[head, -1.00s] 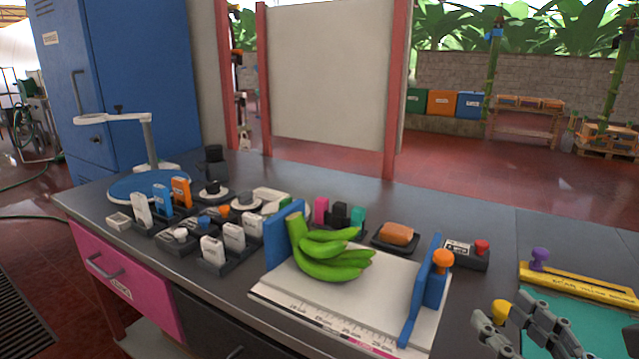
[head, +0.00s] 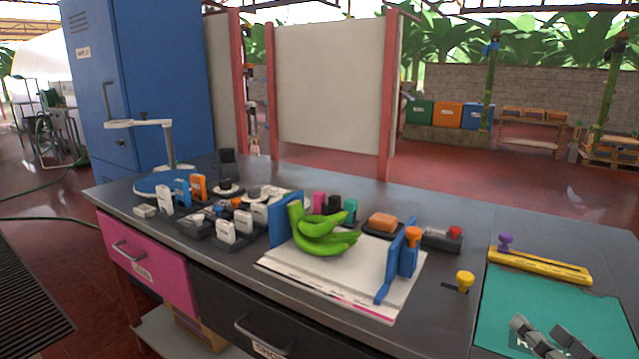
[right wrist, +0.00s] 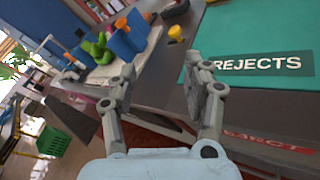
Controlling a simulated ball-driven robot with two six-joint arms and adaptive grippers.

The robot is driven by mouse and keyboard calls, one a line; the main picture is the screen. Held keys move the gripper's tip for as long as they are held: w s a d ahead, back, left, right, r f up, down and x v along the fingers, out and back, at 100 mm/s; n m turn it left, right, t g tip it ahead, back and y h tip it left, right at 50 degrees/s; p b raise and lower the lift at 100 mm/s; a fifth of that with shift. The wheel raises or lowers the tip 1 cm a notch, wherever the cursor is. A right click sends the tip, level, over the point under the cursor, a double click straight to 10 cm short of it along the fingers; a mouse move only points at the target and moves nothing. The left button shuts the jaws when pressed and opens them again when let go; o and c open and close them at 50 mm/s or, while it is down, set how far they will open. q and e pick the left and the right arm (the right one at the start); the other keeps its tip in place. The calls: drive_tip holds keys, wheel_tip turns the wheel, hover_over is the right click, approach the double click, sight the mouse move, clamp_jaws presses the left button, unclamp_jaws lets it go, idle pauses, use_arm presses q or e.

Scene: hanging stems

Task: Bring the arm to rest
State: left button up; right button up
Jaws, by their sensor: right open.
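My right gripper (head: 548,338) shows at the bottom right of the head view, over the front of the green mat (head: 590,309). In the right wrist view its two grey fingers (right wrist: 160,88) are spread wide with nothing between them. The table edge lies beyond the fingers. A green banana hand (head: 326,238) rests on the white measuring board (head: 345,276) between two blue end pieces, apart from the gripper. It also shows in the right wrist view (right wrist: 97,48). My left gripper is not in view.
A yellow knob (head: 465,281) stands on the table left of the mat. A yellow bar with a purple knob (head: 540,265) lies along the mat's back edge. Small devices in trays (head: 228,228) crowd the table's left. Drawers (head: 150,268) line the front.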

drive_tip(key=s+a+f+m+g, duration=0.1)
drive_tip(key=s+f+m+g, duration=0.2)
drive_tip(key=s+m+g, duration=0.75)
drive_tip(key=s+f+m+g, duration=0.2)
drive_tip(key=s+m, duration=0.4)
drive_tip(key=m, duration=1.2)
wheel_tip(320, 180, down, 28)
drive_tip(key=s+d+f+g+b, duration=0.1)
drive_tip(key=s+d+g+b, duration=0.1)
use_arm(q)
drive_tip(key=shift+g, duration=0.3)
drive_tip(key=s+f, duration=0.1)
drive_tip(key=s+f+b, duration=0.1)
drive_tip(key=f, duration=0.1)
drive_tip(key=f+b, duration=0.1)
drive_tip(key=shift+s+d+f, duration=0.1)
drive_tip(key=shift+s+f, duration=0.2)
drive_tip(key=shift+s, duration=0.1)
use_arm(e)
drive_tip(key=s+d+f, duration=0.1)
drive_tip(key=s+f, duration=1.7)
drive_tip(key=shift+s+m+g+h, duration=0.3)
drive_tip(key=shift+s+m+g, duration=0.05)
drive_tip(key=shift+s, duration=0.05)
drive_tip(key=shift+d, duration=0.1)
